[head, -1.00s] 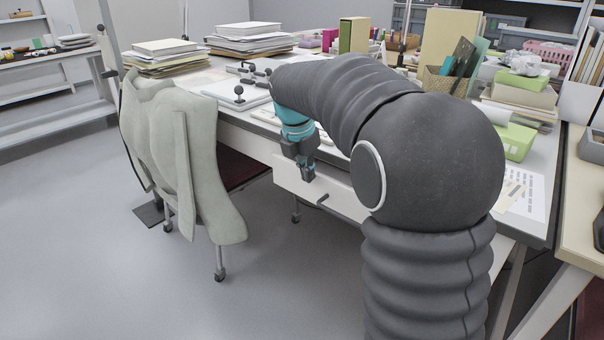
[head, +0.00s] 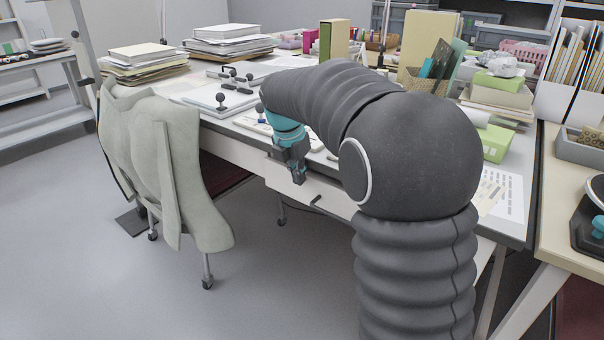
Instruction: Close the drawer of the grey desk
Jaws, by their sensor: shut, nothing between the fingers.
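The grey desk (head: 228,136) has a pale drawer front (head: 334,194) under its near edge, with a small dark handle (head: 316,200). How far the drawer stands out cannot be told, since my arm covers its right part and part of the desk edge. My gripper (head: 299,180) is shut and empty. It points down at the drawer front, just left of and above the handle in the picture. Whether it touches the front cannot be told.
A chair draped with a pale green cloth (head: 150,160) stands left of the drawer. Book stacks (head: 232,40), papers, boxes and a basket (head: 424,83) crowd the desk top. Another table (head: 560,215) stands at the right. The floor (head: 80,240) at the front left is clear.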

